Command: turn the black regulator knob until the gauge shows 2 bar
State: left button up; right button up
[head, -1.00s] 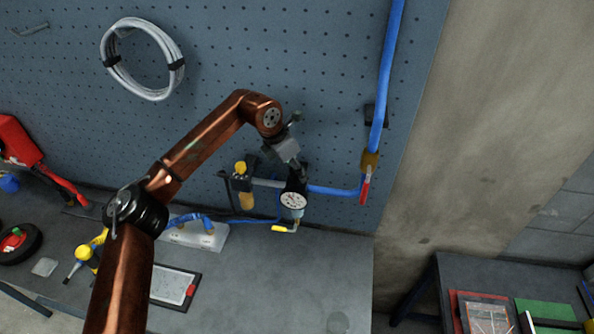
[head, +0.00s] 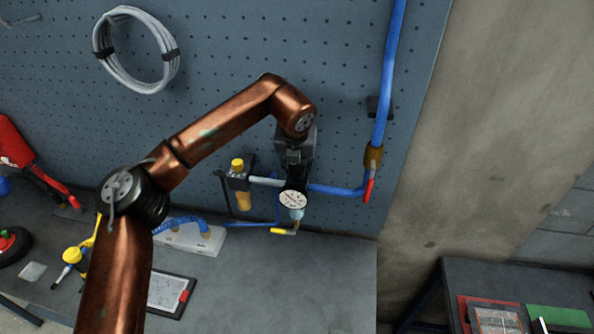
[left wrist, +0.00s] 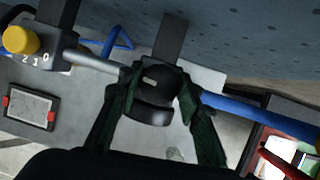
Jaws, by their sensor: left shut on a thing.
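The black regulator knob (left wrist: 153,88) shows in the left wrist view between the two dark green fingers of my left gripper (left wrist: 160,96), one finger pressed against each side. In the head view my left gripper (head: 294,176) points down over the regulator and hides most of the knob. The round white gauge (head: 293,200) faces out just below the gripper; its needle is too small to read surely. My right gripper is in neither view.
A blue hose (head: 338,190) runs right from the regulator to a red-handled valve (head: 369,188). A yellow-handled valve (head: 284,231) hangs below. The bench (head: 290,285) is clear in front.

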pick_arm(q)
jog(key=n+y, duration=0.1)
jog(key=n, duration=0.2)
jog(key=shift+n+y+b, duration=0.3)
jog(key=shift+b, duration=0.1)
jog(key=shift+r+n+g+y, duration=0.1)
jog(key=shift+n+g+y, duration=0.35)
jog(key=shift+n, duration=1.35)
jog(key=o, duration=1.2)
jog(key=shift+c, duration=0.2)
jog(key=v, duration=1.2)
jog(key=shift+d, duration=0.2)
